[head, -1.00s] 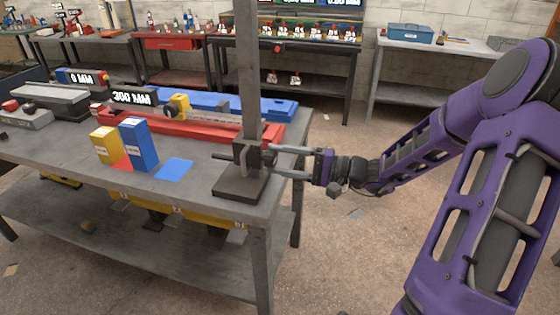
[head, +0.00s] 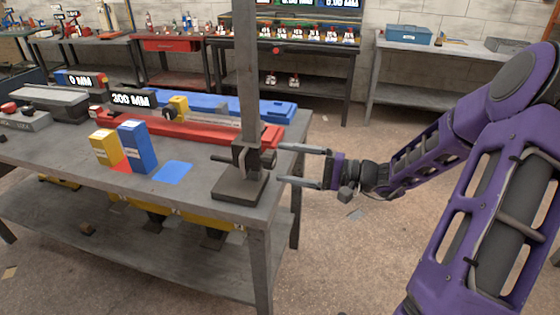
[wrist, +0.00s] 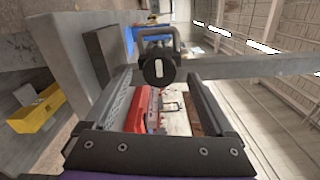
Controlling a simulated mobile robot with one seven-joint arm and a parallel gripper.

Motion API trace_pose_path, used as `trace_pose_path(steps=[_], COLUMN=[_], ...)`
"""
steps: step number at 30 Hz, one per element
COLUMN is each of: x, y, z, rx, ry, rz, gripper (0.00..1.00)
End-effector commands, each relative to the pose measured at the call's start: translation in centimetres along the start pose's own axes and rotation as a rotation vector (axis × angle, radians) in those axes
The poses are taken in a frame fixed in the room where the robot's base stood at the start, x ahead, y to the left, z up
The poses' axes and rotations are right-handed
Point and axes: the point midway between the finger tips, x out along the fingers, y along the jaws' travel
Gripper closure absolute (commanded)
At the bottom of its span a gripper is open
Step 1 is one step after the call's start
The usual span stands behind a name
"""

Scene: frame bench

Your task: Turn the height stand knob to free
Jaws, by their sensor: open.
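The height stand is a tall grey column (head: 248,80) on a dark square base (head: 240,187) at the bench's right corner. Its dark round knob (head: 269,159) sticks out to the right of the clamp low on the column. In the wrist view the knob (wrist: 159,73) faces the camera and carries a pale mark; I cannot read a setting. My gripper (head: 281,163) is open and empty, just right of the knob, with one finger above its height and one below. In the wrist view the knob appears between the fingertips, with a gap on both sides.
A blue block (head: 138,147) and a yellow block (head: 104,148) stand left of the stand. A blue flat square (head: 173,172) lies between. A red rail (head: 190,131) and a blue case (head: 275,109) lie behind. The floor right of the bench is mostly clear.

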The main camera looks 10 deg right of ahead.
Motion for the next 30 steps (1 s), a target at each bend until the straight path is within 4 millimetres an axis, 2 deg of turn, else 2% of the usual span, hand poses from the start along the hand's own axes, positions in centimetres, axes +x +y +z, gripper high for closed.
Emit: trace_pose_path(steps=[9,15,21,30], x=[-7.9,-12.2,-14.5,-15.0], y=[-0.1,-0.1,0.0,0.0], z=[-0.1,0.0,0.0,0.0], rx=[-0.001,0.0,0.0,0.0], ry=[0.005,0.004,0.001,0.0], rz=[0.0,-0.001,0.0,-0.001], gripper=[0.11,0.11,0.11,0.11])
